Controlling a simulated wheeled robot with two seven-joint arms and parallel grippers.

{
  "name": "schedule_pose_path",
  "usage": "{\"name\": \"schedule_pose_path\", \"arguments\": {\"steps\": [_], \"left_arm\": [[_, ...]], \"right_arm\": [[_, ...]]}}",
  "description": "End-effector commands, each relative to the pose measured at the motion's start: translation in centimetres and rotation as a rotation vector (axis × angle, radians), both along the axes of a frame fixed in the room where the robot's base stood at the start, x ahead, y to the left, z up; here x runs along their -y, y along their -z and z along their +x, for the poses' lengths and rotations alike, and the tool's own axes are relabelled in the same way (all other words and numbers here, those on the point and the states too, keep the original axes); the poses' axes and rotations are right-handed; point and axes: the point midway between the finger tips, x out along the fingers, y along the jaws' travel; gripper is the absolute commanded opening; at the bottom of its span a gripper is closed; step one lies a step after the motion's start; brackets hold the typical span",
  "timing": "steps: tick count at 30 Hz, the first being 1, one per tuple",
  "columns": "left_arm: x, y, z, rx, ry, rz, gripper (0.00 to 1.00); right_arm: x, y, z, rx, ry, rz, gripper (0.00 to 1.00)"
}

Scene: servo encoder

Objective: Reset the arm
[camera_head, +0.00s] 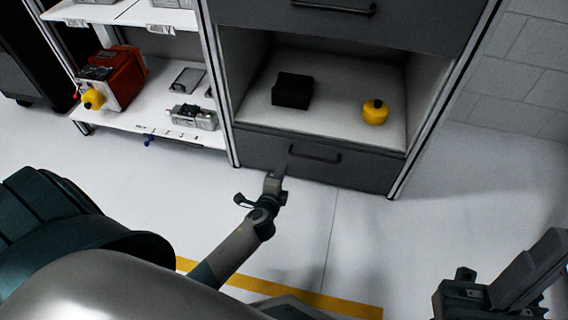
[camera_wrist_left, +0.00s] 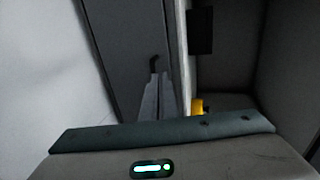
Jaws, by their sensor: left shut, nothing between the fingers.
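My left gripper (camera_head: 276,176) is shut and empty, in front of the closed grey lower drawer (camera_head: 262,152). In the left wrist view its fingers (camera_wrist_left: 158,95) lie together, pointing toward the drawer front and its dark handle (camera_wrist_left: 154,63). I cannot tell whether the fingertips touch the drawer. The drawer handle (camera_head: 315,153) in the head view is to the right of the gripper. Part of my right arm (camera_head: 510,285) shows at the bottom right; whether its jaws are open or shut is unclear.
The open compartment above the drawer holds a black box (camera_head: 292,91) and a yellow round object (camera_head: 375,112). Left shelves (camera_head: 150,118) hold a red device (camera_head: 122,76) and a grey device (camera_head: 192,117). A yellow line (camera_head: 335,304) crosses the floor. Right of the cabinet the floor is clear.

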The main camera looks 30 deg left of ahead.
Motion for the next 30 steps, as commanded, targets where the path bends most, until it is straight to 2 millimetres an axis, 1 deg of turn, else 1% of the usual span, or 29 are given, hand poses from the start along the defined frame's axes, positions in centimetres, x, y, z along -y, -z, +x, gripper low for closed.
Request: {"name": "schedule_pose_path", "arguments": {"steps": [4, 22, 26, 29, 30], "left_arm": [[0.1, -0.2, -0.5, 0.0, 0.0, 0.0, 0.0], [0.3, -0.3, -0.5, 0.005, 0.005, -0.007, 0.0], [1.8, -1.4, -0.2, 0.036, 0.039, -0.056, 0.0], [4.1, -3.2, 0.1, 0.088, 0.095, -0.137, 0.0], [5.3, -4.2, 0.2, 0.115, 0.125, -0.18, 0.0]], "right_arm": [[-0.4, 0.3, 0.2, -0.03, -0.01, -0.006, 0.0], [-0.2, 0.2, 0.2, -0.021, -0.004, -0.007, 0.0], [-0.2, 0.2, 0.2, -0.021, -0.006, -0.006, 0.0], [-0.2, 0.2, 0.2, -0.021, -0.006, -0.006, 0.0], [-0.2, 0.2, 0.2, -0.021, -0.005, -0.005, 0.0]]}}
